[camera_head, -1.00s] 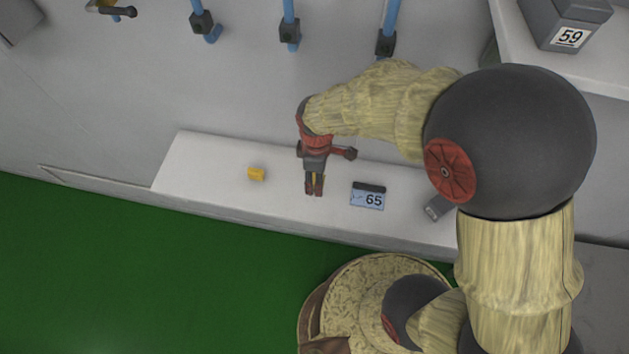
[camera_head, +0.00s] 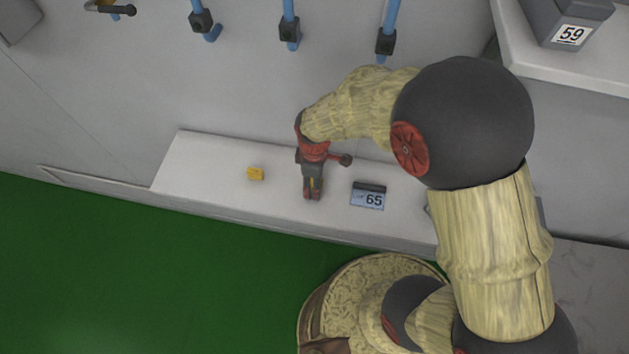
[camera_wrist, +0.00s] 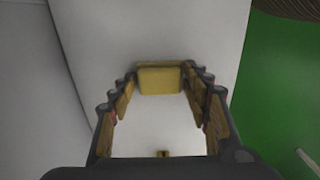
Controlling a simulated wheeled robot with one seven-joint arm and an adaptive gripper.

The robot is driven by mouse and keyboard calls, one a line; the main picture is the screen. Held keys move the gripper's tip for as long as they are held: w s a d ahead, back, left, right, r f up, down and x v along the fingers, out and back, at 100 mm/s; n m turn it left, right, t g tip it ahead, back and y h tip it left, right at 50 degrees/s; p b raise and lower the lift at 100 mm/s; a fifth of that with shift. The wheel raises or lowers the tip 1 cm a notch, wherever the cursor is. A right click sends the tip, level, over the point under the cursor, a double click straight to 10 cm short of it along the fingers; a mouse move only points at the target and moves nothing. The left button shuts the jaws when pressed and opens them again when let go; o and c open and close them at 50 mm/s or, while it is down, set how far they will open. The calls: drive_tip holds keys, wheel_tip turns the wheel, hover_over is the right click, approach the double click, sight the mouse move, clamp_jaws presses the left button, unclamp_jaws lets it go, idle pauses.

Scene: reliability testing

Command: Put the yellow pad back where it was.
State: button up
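My gripper (camera_head: 312,196) points down over the white shelf, left of the "65" display. In the wrist view, a flat yellow pad (camera_wrist: 160,80) sits between the fingertips, with a finger against each side, and the gripper (camera_wrist: 160,74) is shut on it. A bit of yellow shows between the fingers in the head view. A second, small yellow piece (camera_head: 255,174) lies on the shelf left of my gripper. It looks small and farther off low in the wrist view (camera_wrist: 162,153). I cannot tell the exact height of the held pad above the shelf.
The white shelf (camera_head: 205,160) runs along the grey wall, with bare room around the yellow piece. The "65" display (camera_head: 368,196) stands close right of my gripper. Blue rods with dark clamps (camera_head: 289,32) are on the wall above. Green floor (camera_head: 130,270) lies in front.

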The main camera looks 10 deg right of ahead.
drive_tip(key=o, duration=0.3)
drive_tip(key=s+d+r+m+t, duration=0.1)
drive_tip(key=d+r+m, duration=0.2)
drive_tip(key=r, duration=0.9)
drive_tip(key=s+d+r+m+t, duration=0.1)
drive_tip(key=s+d+r+m, duration=0.15)
drive_tip(key=r, duration=0.95)
drive_tip(key=s+d+r+m+t, duration=0.1)
drive_tip(key=s+d+r+m, duration=0.1)
drive_tip(key=s+r, duration=0.1)
drive_tip(key=s+d+r+m+t, duration=0.1)
drive_tip(key=s+d+r+m, duration=0.1)
drive_tip(key=r+m, duration=0.1)
drive_tip(key=s+d+r+m+t+p, duration=0.1)
drive_tip(key=s+d+r+m, duration=0.1)
drive_tip(key=s+m, duration=0.1)
drive_tip(key=shift+s+d+r+m+t, duration=0.25)
drive_tip(key=shift+s+d+r+t, duration=0.05)
drive_tip(key=shift+s+r, duration=0.1)
drive_tip(key=shift+f, duration=0.1)
